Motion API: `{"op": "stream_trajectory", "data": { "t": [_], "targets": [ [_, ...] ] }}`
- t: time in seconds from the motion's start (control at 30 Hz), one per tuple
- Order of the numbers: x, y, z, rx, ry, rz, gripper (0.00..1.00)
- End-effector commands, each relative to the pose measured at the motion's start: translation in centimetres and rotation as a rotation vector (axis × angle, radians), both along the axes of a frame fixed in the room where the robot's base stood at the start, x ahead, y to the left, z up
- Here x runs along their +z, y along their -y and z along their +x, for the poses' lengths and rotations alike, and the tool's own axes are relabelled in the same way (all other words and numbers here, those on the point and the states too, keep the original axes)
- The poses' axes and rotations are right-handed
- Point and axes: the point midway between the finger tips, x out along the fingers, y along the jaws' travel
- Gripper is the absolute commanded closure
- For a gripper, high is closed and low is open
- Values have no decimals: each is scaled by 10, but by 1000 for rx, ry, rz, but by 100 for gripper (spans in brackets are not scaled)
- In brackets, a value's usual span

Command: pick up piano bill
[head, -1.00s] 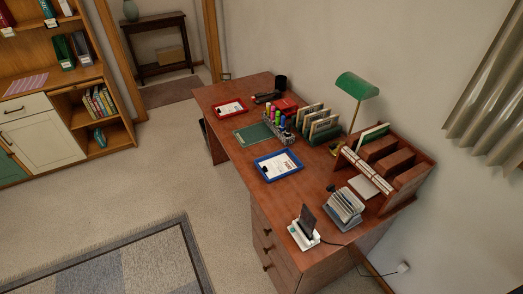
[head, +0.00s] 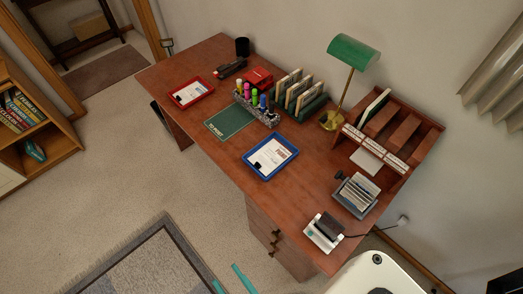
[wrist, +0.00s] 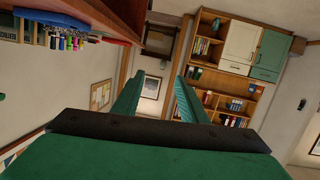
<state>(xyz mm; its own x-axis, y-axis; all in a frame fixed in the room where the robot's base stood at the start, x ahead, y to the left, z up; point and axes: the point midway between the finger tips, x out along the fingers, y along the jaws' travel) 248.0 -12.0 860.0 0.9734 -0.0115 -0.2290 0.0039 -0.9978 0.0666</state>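No sheet is readable enough for me to tell which is the piano bill. One white printed paper (head: 269,158) lies in a blue tray (head: 248,166) with a dark clip, near the middle of the desk's front edge. Another white paper (head: 190,92) lies in a red tray (head: 176,102) farther back at the left. My gripper (head: 226,276) shows as two teal fingers at the bottom edge of the head view, over the floor in front of the desk and well apart from both trays. In the wrist view its fingers (wrist: 160,88) are spread with nothing between them.
The brown desk (head: 222,160) also holds a green mat (head: 230,121), colored markers, a file rack (head: 300,103), a green lamp (head: 354,52), a wooden sorter (head: 412,135), a card file (head: 356,195) and a small white device (head: 323,232). Open carpet lies in front.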

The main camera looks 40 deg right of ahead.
Motion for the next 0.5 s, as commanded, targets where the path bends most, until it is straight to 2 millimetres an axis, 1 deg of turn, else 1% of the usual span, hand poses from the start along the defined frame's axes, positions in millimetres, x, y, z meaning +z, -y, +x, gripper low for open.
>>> {"op": "stream_trajectory", "data": {
  "t": [0.03,0.17,0.27,0.3,0.37,0.4,0.47,0.5],
  "targets": [
    [-4,9,13,1,9,-37,61],
    [-13,41,50,-13,20,-162,61],
    [-16,72,81,-43,25,-262,61],
    [-16,85,93,-60,25,-300,61],
    [-14,106,112,-91,27,-354,61],
    [-12,121,124,-113,28,-390,61],
    [-7,143,141,-151,29,-438,61],
    [-2,158,152,-180,29,-467,61]
  ]
}}
